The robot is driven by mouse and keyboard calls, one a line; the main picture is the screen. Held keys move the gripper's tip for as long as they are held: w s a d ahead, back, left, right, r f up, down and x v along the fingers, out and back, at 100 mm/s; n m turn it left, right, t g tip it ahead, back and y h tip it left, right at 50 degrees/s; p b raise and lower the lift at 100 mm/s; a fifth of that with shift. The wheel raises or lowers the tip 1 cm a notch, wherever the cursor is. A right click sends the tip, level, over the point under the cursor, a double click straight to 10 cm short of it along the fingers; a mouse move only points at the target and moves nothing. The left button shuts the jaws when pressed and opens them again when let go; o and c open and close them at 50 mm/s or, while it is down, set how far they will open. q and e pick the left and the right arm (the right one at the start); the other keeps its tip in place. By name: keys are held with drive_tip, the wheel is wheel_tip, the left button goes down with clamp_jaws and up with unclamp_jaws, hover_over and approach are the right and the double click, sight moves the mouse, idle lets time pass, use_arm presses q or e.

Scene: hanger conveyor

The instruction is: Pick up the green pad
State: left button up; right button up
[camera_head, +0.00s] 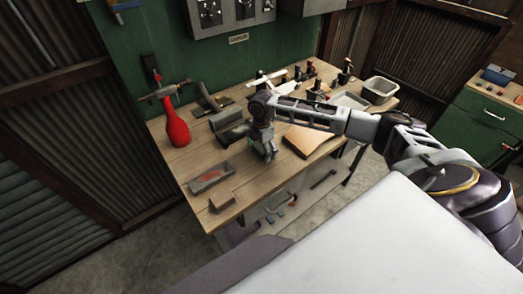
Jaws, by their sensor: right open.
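I cannot make out a clearly green pad on the wooden workbench (180,160). A small brown block (221,201) lies near the bench's front left corner. Just behind it is a shallow grey tray (196,186) with something reddish in it. My right gripper (267,155) points down over the middle of the bench and is open. It covers part of the bench top, and whatever lies right under it is hidden. My left gripper is not in view.
A red bottle-like object (174,124) stands at the bench's left. A dark grey block-like object (229,125) is left of my right gripper. A tan board (305,140) lies to its right. Several tools and a white bin (379,88) are at the back right.

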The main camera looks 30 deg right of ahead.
sight(261, 147)
idle(0.3)
drive_tip(key=c, duration=1.2)
drive_tip(key=shift+r, duration=0.15)
drive_tip(key=shift+c, duration=0.2)
drive_tip(key=shift+r+b, duration=0.55)
drive_tip(key=shift+r, duration=4.35)
drive_tip(key=o, duration=0.5)
drive_tip(key=shift+c, duration=1.6)
